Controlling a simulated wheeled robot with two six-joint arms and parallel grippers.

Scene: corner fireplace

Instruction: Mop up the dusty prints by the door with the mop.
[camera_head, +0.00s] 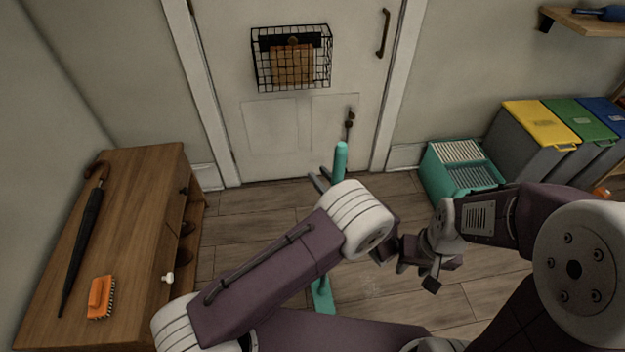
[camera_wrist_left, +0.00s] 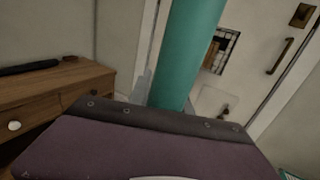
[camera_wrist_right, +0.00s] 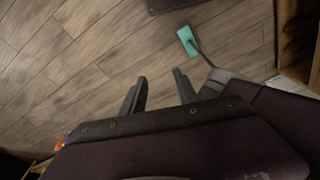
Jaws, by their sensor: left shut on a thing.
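The mop has a teal handle (camera_head: 340,158) standing nearly upright before the door, and a flat teal head (camera_head: 322,297) on the floor. My left gripper (camera_head: 322,181) is shut on the handle; the handle also rises through the left wrist view (camera_wrist_left: 188,50). The right wrist view shows the mop head (camera_wrist_right: 187,40) on the planks. My right gripper (camera_wrist_right: 160,88) is open and empty above the floor, right of the mop. Faint pale marks (camera_head: 372,285), possibly dusty prints, show on the floor. My arms hide much of the floor.
The closed door (camera_head: 270,130) carries a wire basket (camera_head: 258,72). A wooden cabinet (camera_head: 135,215) on the left holds an umbrella (camera_head: 84,235) and an orange brush (camera_head: 101,297). A teal crate (camera_head: 437,180) and lidded bins (camera_head: 520,142) stand on the right.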

